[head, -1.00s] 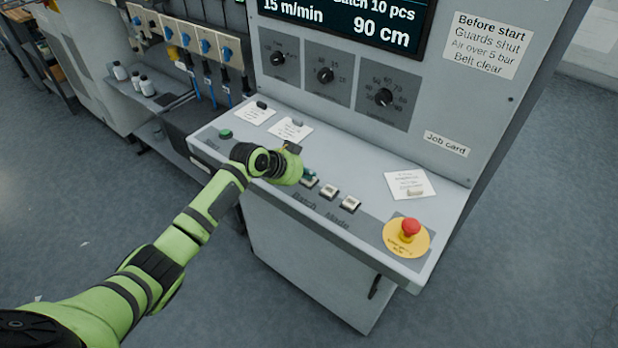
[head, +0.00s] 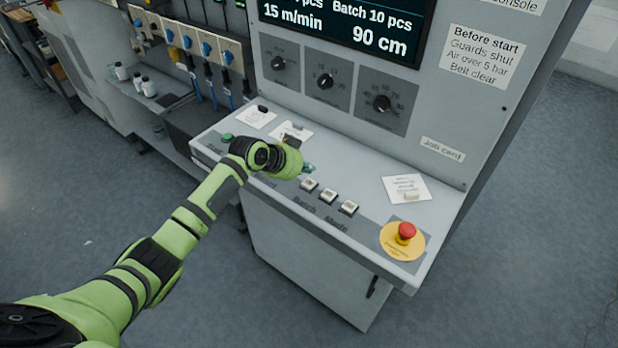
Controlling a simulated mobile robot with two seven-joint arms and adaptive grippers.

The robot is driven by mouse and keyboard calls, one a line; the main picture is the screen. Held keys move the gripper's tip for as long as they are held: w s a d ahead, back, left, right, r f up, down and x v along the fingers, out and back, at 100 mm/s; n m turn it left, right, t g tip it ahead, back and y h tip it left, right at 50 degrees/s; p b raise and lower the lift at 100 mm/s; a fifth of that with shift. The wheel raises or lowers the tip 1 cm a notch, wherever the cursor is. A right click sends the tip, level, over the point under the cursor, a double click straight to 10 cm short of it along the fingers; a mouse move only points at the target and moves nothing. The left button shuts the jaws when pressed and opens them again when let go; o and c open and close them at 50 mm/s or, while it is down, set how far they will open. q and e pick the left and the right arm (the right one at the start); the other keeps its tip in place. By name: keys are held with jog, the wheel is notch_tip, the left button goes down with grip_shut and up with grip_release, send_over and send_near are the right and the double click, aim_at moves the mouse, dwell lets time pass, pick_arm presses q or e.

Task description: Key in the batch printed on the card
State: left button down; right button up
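The job card (head: 400,183) is a white card lying on the console's sloped panel at the right, below a "Job card" label; its small print is not legible. The display (head: 345,24) reads "Batch 10 pcs", "15 m/min" and "90 cm", with its top cut off. Three pale square buttons stand in a row: left (head: 309,184), middle (head: 328,195) and right (head: 348,207). "Batch" and "Mode" are printed in front of them. My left gripper (head: 308,168) has its teal tips just behind the left button, seemingly apart from it; its wrist hides the fingers' opening. My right gripper is out of view.
A red emergency stop (head: 406,231) on a yellow disc sits at the panel's right front. A green button (head: 227,137) is at the left. Two other white cards lie behind my gripper. Three dials, including the right one (head: 381,103), are on the upright face.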

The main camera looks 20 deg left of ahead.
pick_arm(q)
notch_tip(320, 180, up, 3)
jog(key=shift+f+p, duration=0.15)
jog(key=shift+p, duration=0.7)
jog(key=shift+f, duration=0.1)
